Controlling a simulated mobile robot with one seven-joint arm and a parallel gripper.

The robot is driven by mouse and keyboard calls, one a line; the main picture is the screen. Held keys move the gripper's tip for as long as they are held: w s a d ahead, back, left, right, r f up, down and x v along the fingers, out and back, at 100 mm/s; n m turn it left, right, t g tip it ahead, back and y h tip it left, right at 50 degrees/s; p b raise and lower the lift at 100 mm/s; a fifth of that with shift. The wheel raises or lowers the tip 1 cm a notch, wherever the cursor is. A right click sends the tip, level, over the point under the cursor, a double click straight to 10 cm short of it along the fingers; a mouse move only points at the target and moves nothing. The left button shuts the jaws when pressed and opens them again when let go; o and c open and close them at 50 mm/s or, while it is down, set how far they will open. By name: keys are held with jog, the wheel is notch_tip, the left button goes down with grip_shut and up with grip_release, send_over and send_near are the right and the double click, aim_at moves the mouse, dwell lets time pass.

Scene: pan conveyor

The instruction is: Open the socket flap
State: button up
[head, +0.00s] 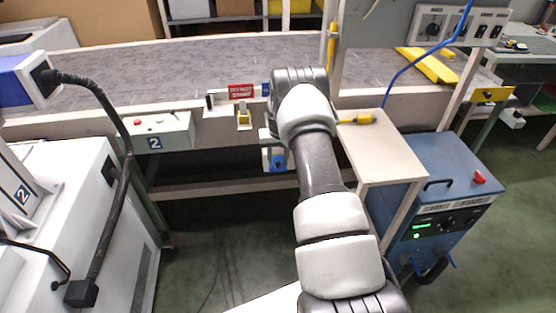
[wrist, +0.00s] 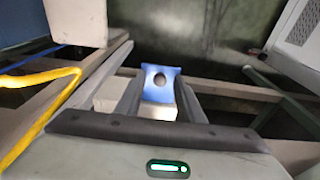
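In the wrist view, a blue piece with a dark round spot (wrist: 160,78) stands between the two dark fingers of my gripper (wrist: 159,92), above a pale block. I take it for the socket flap, but cannot tell for sure. The fingers are apart, one on each side of it; whether they press on it is not clear. In the head view, a blue part on a white fitting (head: 277,160) shows under the conveyor edge, just left of my arm. My wrist and forearm hide the gripper's fingers there.
The grey conveyor (head: 170,65) runs across the back. A small cream table (head: 385,145) and a blue machine (head: 435,180) stand right of my arm. A yellow cable (wrist: 35,85) runs at the left of the wrist view. A control box marked 2 (head: 160,133) is at left.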

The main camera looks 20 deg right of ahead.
notch_tip(320, 180, up, 17)
jog(key=s+p, duration=0.2)
jog(key=p, duration=0.1)
jog(key=shift+a+r, duration=0.15)
jog(key=shift+a, duration=0.15)
jog(key=shift+s, duration=0.1)
jog(key=s+a+r+t, duration=0.1)
jog(key=s+a+r, duration=0.3)
jog(key=r, duration=0.3)
jog(key=s+a+r+n, duration=0.1)
jog(key=s+a+r, duration=0.2)
jog(key=s+r, duration=0.35)
jog(key=s+a+r+t, duration=0.1)
jog(key=s+a+r, duration=0.25)
jog(key=r, duration=0.55)
jog(key=s+a+r+n+t, duration=0.1)
jog(key=s+a, duration=0.2)
jog(key=s, duration=0.5)
jog(key=s+a+r+p, duration=0.1)
jog(key=s+a, duration=0.1)
jog(key=s, duration=0.5)
jog(key=s+a+r+n+t, duration=0.1)
jog(key=s+a+r, duration=0.15)
jog(key=s, duration=0.55)
notch_tip(320, 180, up, 17)
jog(key=p, duration=1.7)
jog(key=shift+w+p, duration=0.3)
jog(key=shift+p, duration=0.1)
